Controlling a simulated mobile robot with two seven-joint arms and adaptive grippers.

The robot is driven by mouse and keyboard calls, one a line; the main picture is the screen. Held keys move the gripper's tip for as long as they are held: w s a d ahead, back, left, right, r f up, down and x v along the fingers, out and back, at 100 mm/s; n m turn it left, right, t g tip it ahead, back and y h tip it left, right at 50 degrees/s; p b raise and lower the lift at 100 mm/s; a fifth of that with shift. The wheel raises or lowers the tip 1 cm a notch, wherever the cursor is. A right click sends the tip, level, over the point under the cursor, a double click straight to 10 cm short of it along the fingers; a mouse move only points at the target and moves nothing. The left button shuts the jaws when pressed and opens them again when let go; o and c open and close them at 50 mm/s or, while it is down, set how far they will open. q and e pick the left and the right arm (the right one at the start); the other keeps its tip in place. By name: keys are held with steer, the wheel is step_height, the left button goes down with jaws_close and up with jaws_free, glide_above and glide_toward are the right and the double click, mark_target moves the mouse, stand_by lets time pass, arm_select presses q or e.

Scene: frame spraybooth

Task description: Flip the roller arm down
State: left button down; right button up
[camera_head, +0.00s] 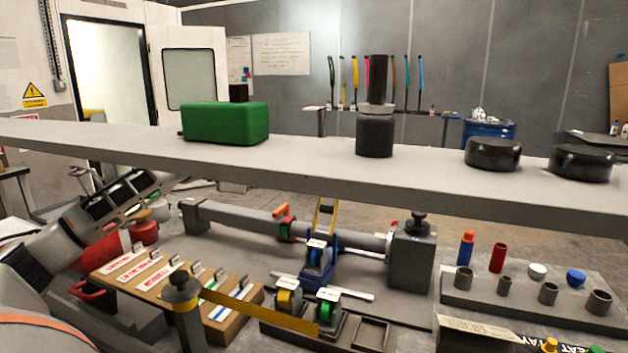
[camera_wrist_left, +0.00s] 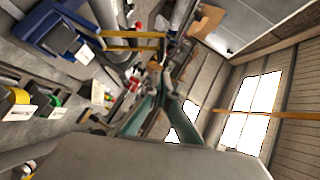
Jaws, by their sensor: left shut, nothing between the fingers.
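A blue holder (camera_head: 319,262) with a white label sits on the workbench in the middle of the head view. A yellow arm (camera_head: 325,214), which looks like the roller arm, stands up from it, its top close below the grey beam. In the left wrist view the blue holder (camera_wrist_left: 62,38) is at the upper left, and the yellow arm (camera_wrist_left: 130,35) sticks out from it. My left gripper (camera_head: 170,182) is at the left in the head view, well apart from the holder. In the left wrist view its fingers (camera_wrist_left: 163,80) are together and empty. My right gripper is not in view.
A long grey beam (camera_head: 340,178) crosses above the bench, bearing a green block (camera_head: 225,123) and dark round parts. A grey tube (camera_head: 350,236), labelled wooden rack (camera_head: 240,328) and yellow strip (camera_head: 270,313) surround the holder. A grey peg block (camera_head: 530,308) stands right.

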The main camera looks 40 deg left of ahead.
arm_select(q)
steer(key=shift+p+x, duration=0.75)
steer(key=shift+x, duration=2.15)
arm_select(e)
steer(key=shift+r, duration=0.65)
